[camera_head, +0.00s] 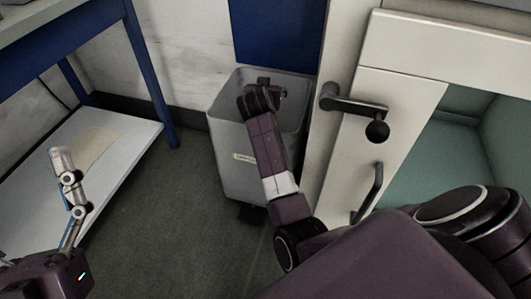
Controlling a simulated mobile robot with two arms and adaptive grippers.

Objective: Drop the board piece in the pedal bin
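The grey pedal bin (233,150) stands on the floor in the middle, with its top open, a small label on its front and a dark pedal at its base. My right arm reaches over its front, and my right gripper (262,95) is at the bin's opening. Its fingers are dark and foreshortened; I see no board piece in them. My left gripper (62,160) is at the lower left, in front of the shelf, seen edge-on. A flat tan piece (97,146) lies on the shelf behind it; I cannot tell whether it is the board piece.
A blue-framed table with a white lower shelf (125,150) stands at the left. A white door or cabinet front with a dark lever handle (352,104) is close to the bin's right. An open teal-lined compartment (455,150) is further right. Grey floor (165,230) is clear between shelf and bin.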

